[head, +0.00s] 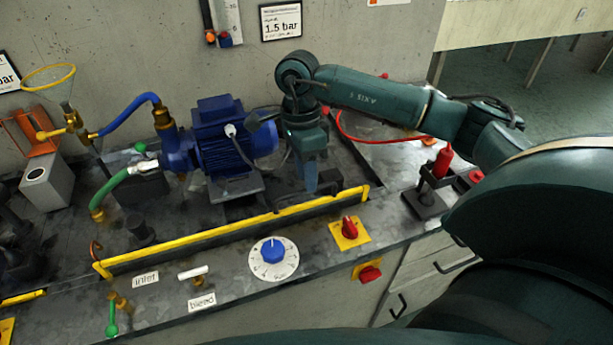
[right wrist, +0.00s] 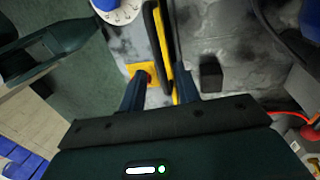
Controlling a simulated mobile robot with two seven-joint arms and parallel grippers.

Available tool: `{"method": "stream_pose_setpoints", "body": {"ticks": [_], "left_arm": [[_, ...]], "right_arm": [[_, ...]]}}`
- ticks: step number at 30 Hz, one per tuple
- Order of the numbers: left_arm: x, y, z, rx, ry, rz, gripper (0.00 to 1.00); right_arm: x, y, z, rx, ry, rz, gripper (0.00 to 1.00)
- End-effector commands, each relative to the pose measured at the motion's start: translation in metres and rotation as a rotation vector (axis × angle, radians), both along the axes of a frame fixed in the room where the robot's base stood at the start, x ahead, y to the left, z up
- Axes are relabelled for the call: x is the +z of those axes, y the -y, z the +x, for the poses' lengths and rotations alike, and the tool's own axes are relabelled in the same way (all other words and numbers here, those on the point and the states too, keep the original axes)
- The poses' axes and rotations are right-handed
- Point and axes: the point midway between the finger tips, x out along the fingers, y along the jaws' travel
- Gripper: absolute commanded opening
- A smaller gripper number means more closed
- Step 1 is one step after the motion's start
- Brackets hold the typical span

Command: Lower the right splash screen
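The right splash screen (head: 215,237) runs along the front of the bench as a long yellow-edged strip. I cannot tell the screen's tilt. In the right wrist view its yellow edge (right wrist: 160,37) and the dark bar run up the picture between my fingers. My right gripper (head: 311,180) points down close above the right part of the screen. In the right wrist view the right gripper (right wrist: 160,90) is open, one finger on each side of the strip, with a gap visible. My left gripper is not in view.
A blue pump motor (head: 218,138) stands behind the screen, left of my right gripper. In front are a blue dial (head: 273,252), a red knob (head: 349,229) on a yellow plate and a white bleed lever (head: 193,272). A red-handled device (head: 433,180) stands to the right.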

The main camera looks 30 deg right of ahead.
Motion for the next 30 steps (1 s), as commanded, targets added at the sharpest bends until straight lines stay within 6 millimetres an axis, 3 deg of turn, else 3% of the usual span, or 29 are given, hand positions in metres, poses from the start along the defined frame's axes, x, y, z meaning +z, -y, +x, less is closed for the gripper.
{"method": "stream_pose_setpoints", "body": {"ticks": [6,15,27,30], "left_arm": [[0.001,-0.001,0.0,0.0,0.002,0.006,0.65],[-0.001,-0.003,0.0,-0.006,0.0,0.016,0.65],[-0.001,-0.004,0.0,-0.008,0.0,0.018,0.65],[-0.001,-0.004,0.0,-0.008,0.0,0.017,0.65]], "right_arm": [[-0.017,-0.001,-0.003,-0.001,-0.001,0.0,0.33],[-0.018,-0.001,-0.003,-0.001,0.0,0.001,0.32],[-0.018,-0.001,-0.003,0.0,0.0,0.001,0.0],[-0.018,-0.001,-0.003,0.0,0.0,0.001,0.0]]}}
